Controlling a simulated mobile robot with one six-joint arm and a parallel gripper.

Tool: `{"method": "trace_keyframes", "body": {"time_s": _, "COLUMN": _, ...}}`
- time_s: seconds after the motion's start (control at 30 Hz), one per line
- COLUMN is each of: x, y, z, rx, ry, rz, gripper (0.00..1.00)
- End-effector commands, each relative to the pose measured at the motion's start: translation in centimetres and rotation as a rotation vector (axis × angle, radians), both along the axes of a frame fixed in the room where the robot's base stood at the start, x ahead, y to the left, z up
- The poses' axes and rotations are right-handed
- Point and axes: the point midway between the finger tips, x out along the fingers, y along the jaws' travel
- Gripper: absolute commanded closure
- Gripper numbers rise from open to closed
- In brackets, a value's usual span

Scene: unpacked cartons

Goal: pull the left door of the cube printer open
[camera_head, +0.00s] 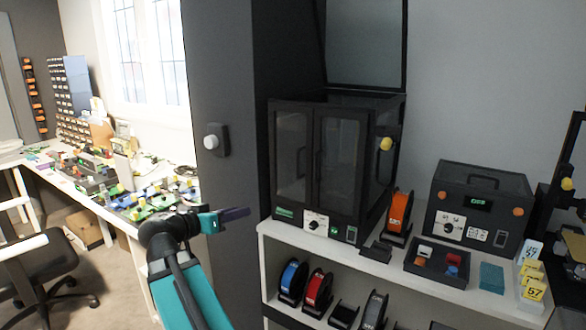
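The cube printer (345,222) is a black box with two dark-framed glazed doors in front, standing on the white shelf unit. Its left door (291,155) looks closed, with a dark upright handle near its right edge. The right door (338,165) beside it also looks closed. A clear lid (362,45) stands raised above the printer. My gripper (236,213) is to the left of the printer, in front of the dark grey wall end, apart from the door in the picture. It is seen from the side, so its finger gap is unclear.
The white shelf (380,272) carries an orange spool (397,215), a parts tray (437,262) and a black control box (480,210) right of the printer. Several spools sit on the shelf below. A grey wall end (226,60) stands left of the printer.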

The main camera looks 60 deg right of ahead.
Motion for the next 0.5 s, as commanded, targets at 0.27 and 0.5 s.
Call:
{"method": "trace_keyframes", "body": {"time_s": 0.27, "x": -4.8, "y": -1.8, "z": 8.8, "rx": -0.187, "ry": -0.173, "rz": -0.116, "gripper": 0.73}}
{"method": "trace_keyframes", "body": {"time_s": 0.5, "x": -7.0, "y": -2.1, "z": 12.3, "rx": -0.264, "ry": -0.241, "rz": -0.16, "gripper": 0.73}}
